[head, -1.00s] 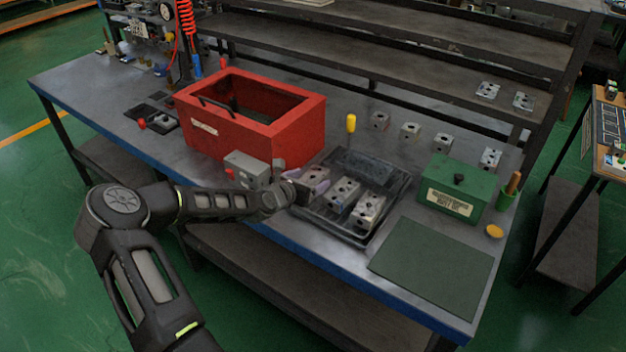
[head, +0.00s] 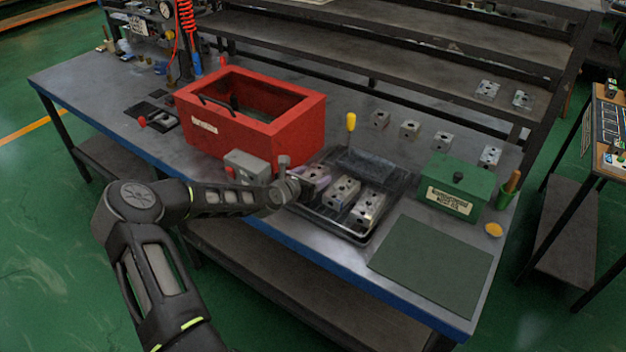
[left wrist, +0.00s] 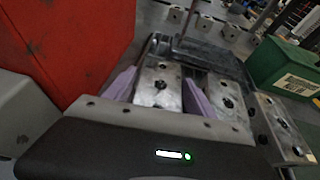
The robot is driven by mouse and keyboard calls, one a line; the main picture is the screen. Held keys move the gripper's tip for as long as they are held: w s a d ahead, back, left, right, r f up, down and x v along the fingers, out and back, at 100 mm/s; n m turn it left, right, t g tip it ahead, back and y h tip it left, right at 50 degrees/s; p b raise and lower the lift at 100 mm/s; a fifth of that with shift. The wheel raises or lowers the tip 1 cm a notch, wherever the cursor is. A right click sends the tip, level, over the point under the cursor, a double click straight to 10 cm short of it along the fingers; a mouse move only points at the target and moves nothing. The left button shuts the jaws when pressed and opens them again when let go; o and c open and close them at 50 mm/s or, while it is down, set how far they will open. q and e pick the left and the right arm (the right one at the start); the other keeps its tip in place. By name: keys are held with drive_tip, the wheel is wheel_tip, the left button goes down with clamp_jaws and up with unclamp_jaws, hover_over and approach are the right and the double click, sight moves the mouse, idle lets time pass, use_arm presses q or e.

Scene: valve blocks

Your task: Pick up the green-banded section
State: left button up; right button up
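Three grey metal valve blocks lie in the dark tray (head: 352,238): a left one (head: 317,172), a middle one (head: 344,188) and a right one (head: 368,207). No green band is clear on any of them. My left gripper (head: 312,178) is at the left block. In the left wrist view its purple fingers (left wrist: 159,90) lie on either side of that block (left wrist: 158,82), the right finger between it and the middle block (left wrist: 226,98). Whether both fingers press on the block cannot be told. My right gripper is not in view.
A red open box (head: 258,135) stands behind my left forearm, with a small grey box (head: 246,167) in front of it. A green box (head: 452,187) and a bare green mat (head: 433,264) are to the right. Several blocks, including one (head: 410,130), stand behind the tray.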

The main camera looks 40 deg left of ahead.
use_arm(q)
clamp_jaws()
idle(0.5)
drive_tip(key=shift+r, duration=0.1)
